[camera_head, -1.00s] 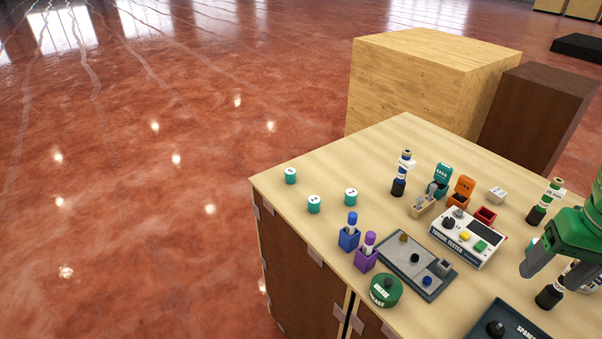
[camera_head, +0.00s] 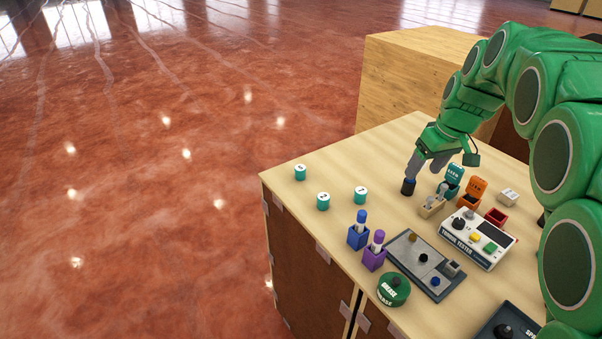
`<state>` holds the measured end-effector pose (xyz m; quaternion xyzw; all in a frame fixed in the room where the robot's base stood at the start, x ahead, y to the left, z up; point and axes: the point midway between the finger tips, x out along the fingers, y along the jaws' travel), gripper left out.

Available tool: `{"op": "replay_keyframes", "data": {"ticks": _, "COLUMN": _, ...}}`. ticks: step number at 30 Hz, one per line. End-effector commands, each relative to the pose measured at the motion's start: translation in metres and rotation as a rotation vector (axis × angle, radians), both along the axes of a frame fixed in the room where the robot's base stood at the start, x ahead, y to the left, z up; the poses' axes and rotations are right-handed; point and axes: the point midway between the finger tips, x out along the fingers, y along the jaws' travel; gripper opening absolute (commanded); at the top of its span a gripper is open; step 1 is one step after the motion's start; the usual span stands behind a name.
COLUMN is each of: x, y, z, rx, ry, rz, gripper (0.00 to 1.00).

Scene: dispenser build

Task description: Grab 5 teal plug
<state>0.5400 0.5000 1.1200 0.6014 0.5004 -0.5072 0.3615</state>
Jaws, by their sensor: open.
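Three small teal plugs with white numbered tops stand upright near the table's left corner. One plug (camera_head: 300,173) is farthest left, and its number is too small to read surely. Another plug (camera_head: 323,202) is nearer the front edge, and its top looks like a 2. The third plug (camera_head: 361,196) is to the right, and its top looks like a 1. My gripper (camera_head: 425,165) is open, fingers pointing down, to the right of the plugs and apart from them. It is at the dark bottle (camera_head: 408,187) and hides its upper part; I cannot tell whether they touch.
Blue (camera_head: 358,236) and purple (camera_head: 373,258) holders stand in front of the plugs. A green round tin (camera_head: 393,290), a grey panel (camera_head: 410,250), a torque tester (camera_head: 470,245) and teal (camera_head: 453,175) and orange (camera_head: 476,187) boxes fill the right side. The table around the plugs is clear.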

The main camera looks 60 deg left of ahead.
Motion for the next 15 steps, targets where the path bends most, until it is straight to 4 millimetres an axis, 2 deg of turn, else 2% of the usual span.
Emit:
{"op": "replay_keyframes", "data": {"ticks": 1, "x": -0.003, "y": 0.02, "z": -0.004, "rx": 0.01, "ry": -0.005, "rz": 0.039, "gripper": 0.68}}
{"op": "replay_keyframes", "data": {"ticks": 8, "x": -0.024, "y": 0.101, "z": -0.024, "rx": 0.058, "ry": -0.023, "rz": 0.21, "gripper": 0.68}}
{"op": "replay_keyframes", "data": {"ticks": 15, "x": -0.061, "y": 0.184, "z": -0.045, "rx": 0.117, "ry": -0.042, "rz": 0.391, "gripper": 0.68}}
